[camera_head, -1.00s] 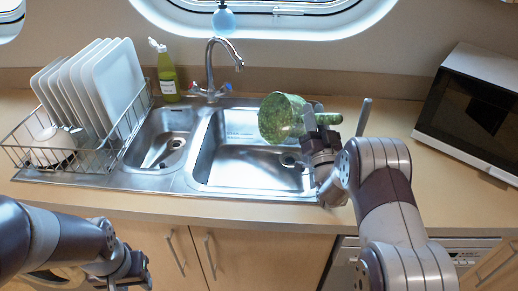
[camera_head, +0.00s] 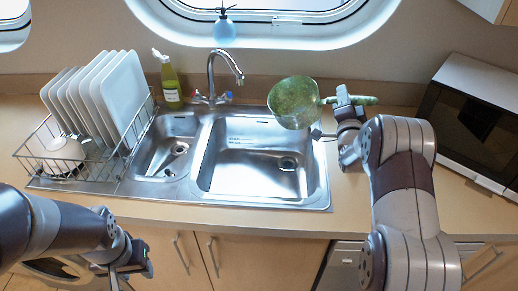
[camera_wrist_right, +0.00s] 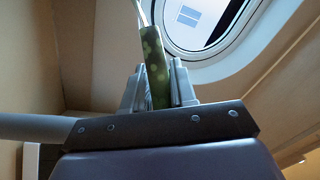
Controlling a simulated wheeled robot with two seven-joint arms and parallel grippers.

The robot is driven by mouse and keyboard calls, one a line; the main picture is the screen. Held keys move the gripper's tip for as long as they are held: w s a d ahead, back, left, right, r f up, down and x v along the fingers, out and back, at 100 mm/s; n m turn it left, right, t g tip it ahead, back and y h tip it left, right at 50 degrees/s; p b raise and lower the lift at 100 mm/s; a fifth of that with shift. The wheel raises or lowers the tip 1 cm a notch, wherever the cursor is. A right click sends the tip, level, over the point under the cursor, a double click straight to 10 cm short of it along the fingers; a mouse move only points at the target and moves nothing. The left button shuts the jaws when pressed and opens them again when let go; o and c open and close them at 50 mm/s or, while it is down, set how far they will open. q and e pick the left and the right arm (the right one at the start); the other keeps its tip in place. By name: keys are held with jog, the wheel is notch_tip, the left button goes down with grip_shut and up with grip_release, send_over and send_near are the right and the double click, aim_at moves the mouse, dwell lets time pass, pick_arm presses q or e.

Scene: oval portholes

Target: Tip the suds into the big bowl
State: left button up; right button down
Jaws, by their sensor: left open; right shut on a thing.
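My right gripper (camera_head: 345,106) is shut on the handle of a green speckled pan (camera_head: 295,103). The pan is held tilted above the back right corner of the sink, its round face turned toward the head camera. In the right wrist view the green spotted handle (camera_wrist_right: 155,68) stands between the fingers. I cannot make out suds in the pan. The big bowl (camera_head: 250,172) of the steel sink is the right-hand basin, and it looks empty with its drain bare. My left gripper (camera_head: 135,266) is open and empty, low in front of the cabinets.
The small basin (camera_head: 168,148) is left of the big bowl. A dish rack (camera_head: 95,160) with white plates and a cup stands at the left. The faucet (camera_head: 211,75) arches behind the basins, near a green bottle (camera_head: 171,85). A microwave (camera_head: 480,120) stands at the right.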

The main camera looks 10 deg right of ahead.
pick_arm(q)
notch_tip(320, 180, up, 9)
jog(key=p, duration=0.7)
jog(key=shift+f, duration=0.2)
pick_arm(e)
jog(key=w+d+r+m+g, duration=0.2)
jog(key=d+r+m, duration=0.2)
jog(key=d, duration=0.2)
jog(key=shift+m+g+y, duration=0.3)
jog(key=shift+g, duration=0.1)
